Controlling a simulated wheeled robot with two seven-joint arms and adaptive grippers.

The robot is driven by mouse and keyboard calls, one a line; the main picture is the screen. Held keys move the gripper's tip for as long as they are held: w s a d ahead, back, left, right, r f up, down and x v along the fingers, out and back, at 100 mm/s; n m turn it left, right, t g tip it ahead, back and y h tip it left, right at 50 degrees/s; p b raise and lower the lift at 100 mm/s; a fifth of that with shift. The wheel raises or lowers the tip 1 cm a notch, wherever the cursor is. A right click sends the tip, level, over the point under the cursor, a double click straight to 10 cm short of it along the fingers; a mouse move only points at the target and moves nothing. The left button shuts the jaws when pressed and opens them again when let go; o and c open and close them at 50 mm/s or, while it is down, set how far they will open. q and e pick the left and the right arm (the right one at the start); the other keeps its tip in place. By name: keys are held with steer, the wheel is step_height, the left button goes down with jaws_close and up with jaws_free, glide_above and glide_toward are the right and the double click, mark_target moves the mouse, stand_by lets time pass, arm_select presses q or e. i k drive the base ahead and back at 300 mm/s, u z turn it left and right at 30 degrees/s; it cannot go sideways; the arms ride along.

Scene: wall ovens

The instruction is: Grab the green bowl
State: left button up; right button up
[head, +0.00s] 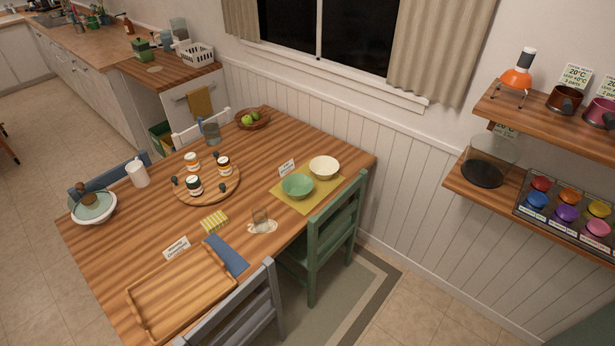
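The green bowl (297,186) stands upright on a yellow placemat (322,200) at the right side of the wooden table (240,248). It looks empty. A small white label card (287,167) stands just behind the green bowl. Neither of my grippers shows in the head view, so nothing is seen holding the bowl.
A green chair (327,236) stands close to the table's right edge, near the bowl. Wall shelves (540,120) hang at the right.

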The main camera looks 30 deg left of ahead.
mark_target(297, 186)
steer(key=i, duration=1)
steer(key=u, duration=0.15)
